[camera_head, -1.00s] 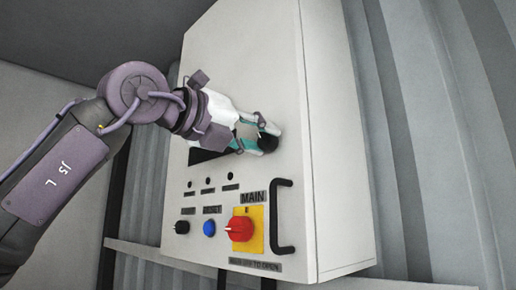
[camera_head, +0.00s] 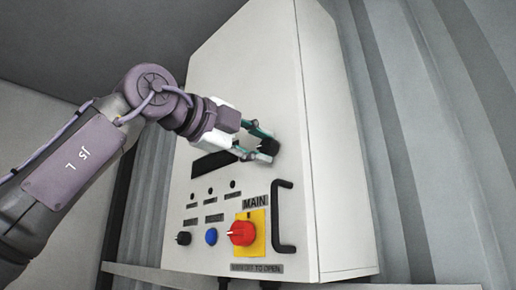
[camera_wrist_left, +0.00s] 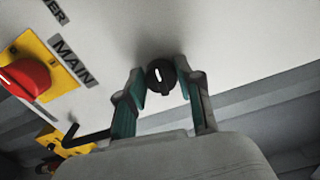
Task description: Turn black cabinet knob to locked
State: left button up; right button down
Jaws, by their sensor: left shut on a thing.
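The black cabinet knob (camera_head: 269,146) sits on the light grey cabinet door (camera_head: 255,70), near its right edge and above the black handle. My left gripper (camera_head: 260,147) is shut on this knob, one finger on its upper side and one on its lower side. In the left wrist view, the knob (camera_wrist_left: 161,76) lies between the teal-padded fingers (camera_wrist_left: 160,84), with a short white mark on its face, slightly tilted. I cannot read any locked marking beside it. My right gripper is not in view.
Below are a red rotary switch (camera_head: 242,233) on a yellow plate, a blue button (camera_head: 211,236) and a smaller black selector (camera_head: 183,238). A black bar handle (camera_head: 281,217) stands out below the knob. A corrugated wall (camera_head: 420,130) rises to the right.

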pick_arm(q)
jog(key=shift+r+n, duration=0.1)
jog(key=shift+n, duration=0.5)
jog(key=shift+s+r, duration=0.1)
jog(key=o, duration=1.2)
jog(key=shift+c, duration=0.2)
jog(key=shift+s+a, duration=0.15)
jog(key=v, duration=1.1)
jog(key=shift+s+a, duration=0.15)
jog(key=shift+s, duration=0.05)
